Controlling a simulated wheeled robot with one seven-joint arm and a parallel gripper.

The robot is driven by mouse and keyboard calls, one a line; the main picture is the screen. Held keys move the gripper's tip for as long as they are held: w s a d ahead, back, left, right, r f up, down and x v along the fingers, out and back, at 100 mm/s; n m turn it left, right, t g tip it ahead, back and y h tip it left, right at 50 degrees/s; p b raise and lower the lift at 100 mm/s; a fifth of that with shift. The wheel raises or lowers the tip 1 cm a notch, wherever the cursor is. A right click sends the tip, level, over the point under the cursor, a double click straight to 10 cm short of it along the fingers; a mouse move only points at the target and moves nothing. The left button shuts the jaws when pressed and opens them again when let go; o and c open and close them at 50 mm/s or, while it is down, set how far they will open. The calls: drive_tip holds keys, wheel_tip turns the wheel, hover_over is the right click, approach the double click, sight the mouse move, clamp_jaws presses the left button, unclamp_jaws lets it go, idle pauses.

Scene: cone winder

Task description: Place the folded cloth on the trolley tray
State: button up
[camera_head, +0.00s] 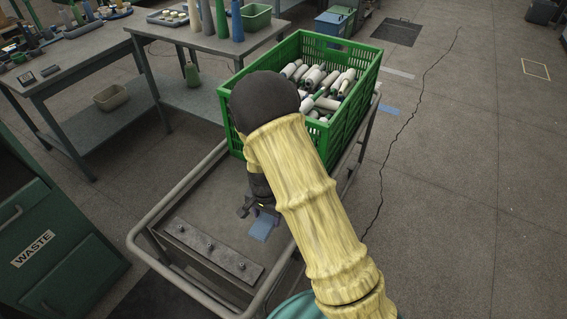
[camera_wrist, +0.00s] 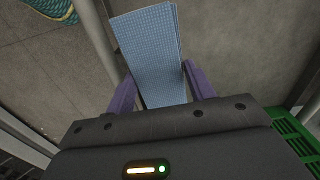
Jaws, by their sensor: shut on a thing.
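The folded cloth (camera_wrist: 150,48) is blue with a woven check and shows between the two purple fingers in the wrist view. My gripper (camera_wrist: 158,88) is shut on it. In the head view the cloth (camera_head: 263,228) shows as a small blue patch below my gripper (camera_head: 258,210), over the trolley tray (camera_head: 205,205). The tray is a grey flat surface inside a pale tube rail. I cannot tell whether the cloth touches the tray. My arm hides part of the tray's right side.
A green crate (camera_head: 345,105) full of yarn cones stands on the trolley's far end. A metal strip with bolts (camera_head: 212,250) lies along the near left of the tray. A green waste cabinet (camera_head: 60,240) stands at left. The tray's left middle is bare.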

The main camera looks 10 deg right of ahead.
drive_tip(key=shift+s+a+f+m, duration=0.2)
drive_tip(key=shift+a+f+m, duration=0.1)
drive_tip(key=shift+a, duration=0.15)
drive_tip(key=shift+f+b, duration=0.4)
drive_tip(key=shift+f, duration=2.7)
drive_tip(key=shift+f, duration=1.9)
drive_tip(key=shift+f+b, duration=0.2)
drive_tip(key=shift+b, duration=0.1)
drive_tip(key=o, duration=0.9)
drive_tip(key=shift+r, duration=0.1)
drive_tip(key=shift+o, duration=0.2)
